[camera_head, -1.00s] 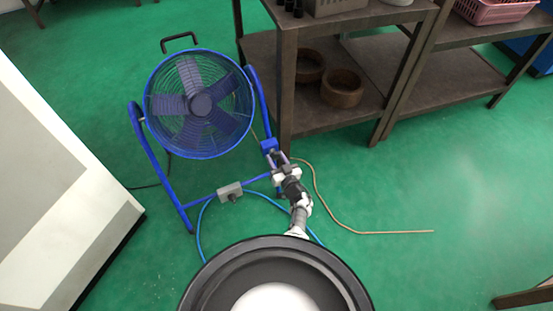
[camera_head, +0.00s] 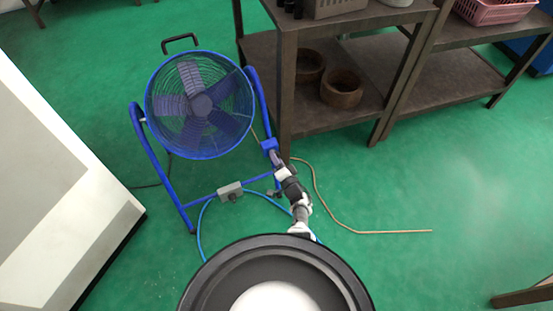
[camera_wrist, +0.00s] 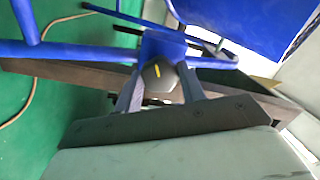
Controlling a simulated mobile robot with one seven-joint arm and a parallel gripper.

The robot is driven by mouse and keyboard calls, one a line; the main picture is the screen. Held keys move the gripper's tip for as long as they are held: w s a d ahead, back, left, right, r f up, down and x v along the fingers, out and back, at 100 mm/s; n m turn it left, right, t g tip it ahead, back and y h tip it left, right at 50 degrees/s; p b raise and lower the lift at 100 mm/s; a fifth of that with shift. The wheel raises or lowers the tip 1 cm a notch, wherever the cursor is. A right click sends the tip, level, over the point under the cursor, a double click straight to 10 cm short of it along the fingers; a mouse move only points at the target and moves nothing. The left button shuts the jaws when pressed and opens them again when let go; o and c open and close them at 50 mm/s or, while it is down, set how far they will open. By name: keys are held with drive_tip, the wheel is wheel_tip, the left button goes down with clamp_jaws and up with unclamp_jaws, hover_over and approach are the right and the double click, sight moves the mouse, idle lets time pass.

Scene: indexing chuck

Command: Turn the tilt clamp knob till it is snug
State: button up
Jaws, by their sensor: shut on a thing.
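The blue drum fan (camera_head: 200,104) stands tilted in its blue tube frame on the green floor. A blue clamp block (camera_head: 269,146) sits on the right upright of the frame. The tilt clamp knob (camera_wrist: 158,82) is dark grey and faceted, with a yellow mark on its face, and is seen end-on in the wrist view. My gripper (camera_wrist: 160,90) has one finger on each side of the knob and is shut on it. In the head view my gripper (camera_head: 275,158) is at the clamp block, and the knob is hidden there.
A dark wooden shelf (camera_head: 283,100) stands close to the right of the fan. A grey box (camera_head: 229,191) is on the frame's lower bar. A blue hose (camera_head: 199,232) and a tan cord (camera_head: 330,215) lie on the floor.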

drive_tip(key=shift+m, duration=3.7)
drive_tip(key=shift+r, duration=0.1)
drive_tip(key=o, duration=1)
drive_tip(key=shift+c, duration=0.2)
drive_tip(key=p+v, duration=0.6)
drive_tip(key=v, duration=0.7)
drive_tip(key=shift+s, duration=0.35)
